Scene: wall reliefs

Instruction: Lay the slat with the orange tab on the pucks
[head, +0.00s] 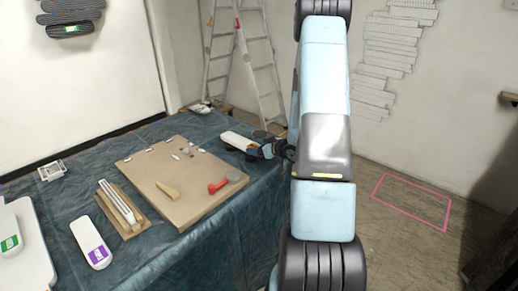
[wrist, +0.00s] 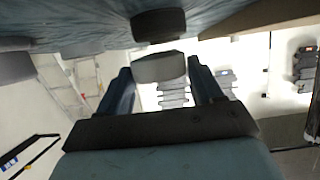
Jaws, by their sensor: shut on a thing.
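A pale slat (head: 238,141) with a small orange tab (head: 251,151) is at the right edge of the blue-covered table in the head view. My gripper (head: 270,150) is at its right end, partly hidden by my arm. A dark round puck (wrist: 158,25) shows just beyond that end. A dark puck-like shape (head: 262,134) shows behind the slat in the head view. I cannot tell whether the slat touches the pucks.
A tan board (head: 165,195) holds a red-handled tool (head: 224,185) and a wooden wedge (head: 168,190). A purple-tabbed slat (head: 91,243) and a green-tabbed one (head: 12,243) lie at the left. A ladder (head: 258,65) stands behind. A pink outline (head: 412,200) marks bare floor.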

